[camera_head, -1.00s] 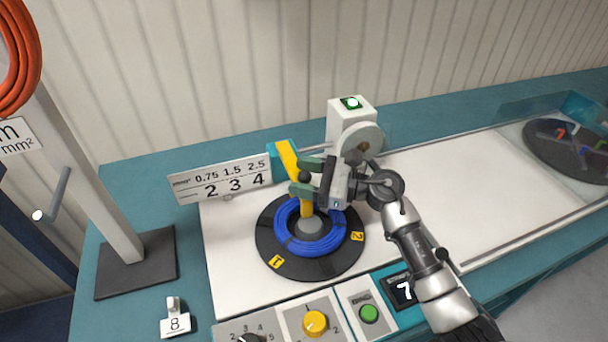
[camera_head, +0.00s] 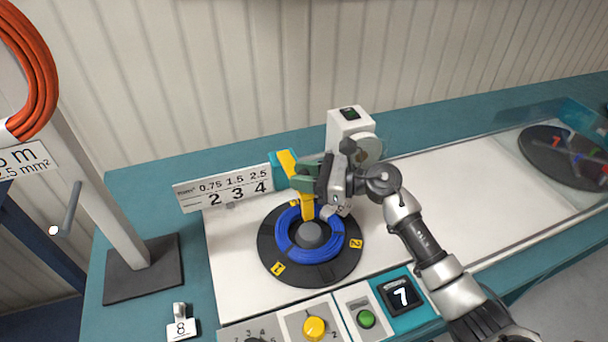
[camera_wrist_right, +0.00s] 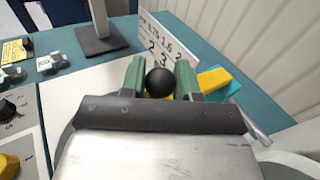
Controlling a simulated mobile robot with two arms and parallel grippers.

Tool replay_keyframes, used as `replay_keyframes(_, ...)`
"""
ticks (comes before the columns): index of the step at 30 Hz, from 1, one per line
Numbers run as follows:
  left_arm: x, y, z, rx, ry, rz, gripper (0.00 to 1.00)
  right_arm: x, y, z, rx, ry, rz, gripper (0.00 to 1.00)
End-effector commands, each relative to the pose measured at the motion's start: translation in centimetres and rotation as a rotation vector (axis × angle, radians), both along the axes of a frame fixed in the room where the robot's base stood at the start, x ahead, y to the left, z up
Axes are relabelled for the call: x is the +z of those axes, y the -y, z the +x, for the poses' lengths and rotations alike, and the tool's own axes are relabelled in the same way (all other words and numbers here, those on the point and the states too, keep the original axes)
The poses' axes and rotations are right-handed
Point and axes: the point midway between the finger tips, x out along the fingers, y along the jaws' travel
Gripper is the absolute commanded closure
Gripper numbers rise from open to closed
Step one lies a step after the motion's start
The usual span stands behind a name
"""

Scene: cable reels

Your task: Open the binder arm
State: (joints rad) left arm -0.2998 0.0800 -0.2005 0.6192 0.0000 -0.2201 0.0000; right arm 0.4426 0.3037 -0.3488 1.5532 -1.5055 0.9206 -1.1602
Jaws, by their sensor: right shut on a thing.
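The yellow binder arm (camera_head: 307,208) rises from a teal block (camera_head: 283,170) behind the reel and reaches over the reel's hub. My right gripper (camera_head: 305,178) is at the arm, its green fingers across the yellow bar. In the right wrist view the fingers (camera_wrist_right: 160,70) are shut on the arm's black ball knob (camera_wrist_right: 160,83), one on each side. The knob is hidden by the fingers in the head view. A blue cable coil (camera_head: 292,243) lies around the grey hub (camera_head: 310,235) on a black disc (camera_head: 348,262), below the gripper. My left gripper is not in view.
A white device (camera_head: 347,125) with a round disc stands close behind the gripper. A number sign (camera_head: 225,190) stands to the left. Knobs and a green button (camera_head: 366,319) line the front. The white bench top (camera_head: 460,205) to the right is clear.

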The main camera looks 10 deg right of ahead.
Motion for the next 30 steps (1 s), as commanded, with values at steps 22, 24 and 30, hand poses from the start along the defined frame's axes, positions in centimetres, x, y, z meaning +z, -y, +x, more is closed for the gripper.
replay_keyframes(22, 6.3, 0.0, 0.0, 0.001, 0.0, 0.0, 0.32, 6.1, -0.8, 4.2, -0.001, -0.42, -0.084, 1.0)
replay_keyframes(24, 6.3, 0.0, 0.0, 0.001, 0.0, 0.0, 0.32, 6.2, -0.8, 4.3, -0.001, -0.43, -0.087, 1.0)
replay_keyframes(30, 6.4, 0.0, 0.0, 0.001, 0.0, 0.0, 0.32, 6.3, -0.8, 4.4, -0.002, -0.44, -0.087, 1.0)
